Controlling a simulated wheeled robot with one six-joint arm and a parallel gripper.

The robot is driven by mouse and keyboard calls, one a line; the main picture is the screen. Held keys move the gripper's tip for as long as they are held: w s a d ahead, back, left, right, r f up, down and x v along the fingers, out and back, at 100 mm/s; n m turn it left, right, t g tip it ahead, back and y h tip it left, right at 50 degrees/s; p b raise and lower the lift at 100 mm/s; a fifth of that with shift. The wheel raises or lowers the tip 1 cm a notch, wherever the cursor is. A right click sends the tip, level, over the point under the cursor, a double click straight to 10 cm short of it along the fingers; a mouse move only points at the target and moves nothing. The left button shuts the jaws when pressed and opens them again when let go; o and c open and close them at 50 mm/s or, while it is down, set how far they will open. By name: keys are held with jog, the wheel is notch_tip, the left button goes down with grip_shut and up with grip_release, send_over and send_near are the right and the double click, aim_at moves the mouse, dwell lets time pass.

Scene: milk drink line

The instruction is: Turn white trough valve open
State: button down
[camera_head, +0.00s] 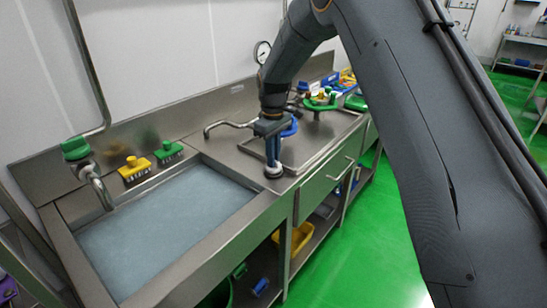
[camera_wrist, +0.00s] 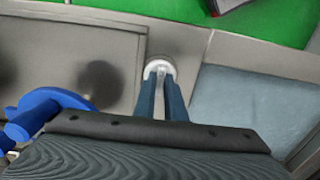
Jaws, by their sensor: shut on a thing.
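The white trough valve (camera_head: 273,173) stands on the steel ledge at the right end of the water-filled trough (camera_head: 165,230). It also shows in the wrist view as a round white base (camera_wrist: 160,66) with a pale upright part between my fingers. My gripper (camera_head: 273,160) points down over it. In the wrist view its two dark blue fingers (camera_wrist: 160,84) are shut on the white valve, one on each side. Its upper part is partly hidden by the fingers and wrist. I cannot tell how far it is turned.
A blue valve wheel (camera_wrist: 42,112) is close beside my wrist. A steel spout (camera_head: 228,125) is behind the valve. A green-topped tap (camera_head: 76,148) and yellow (camera_head: 134,167) and green (camera_head: 169,150) brushes are along the trough's back. Green floor (camera_head: 350,245) lies open in front.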

jog(key=c, duration=1.8)
grip_release()
jog(key=shift+r+b, duration=1)
jog(key=shift+r, duration=2.9)
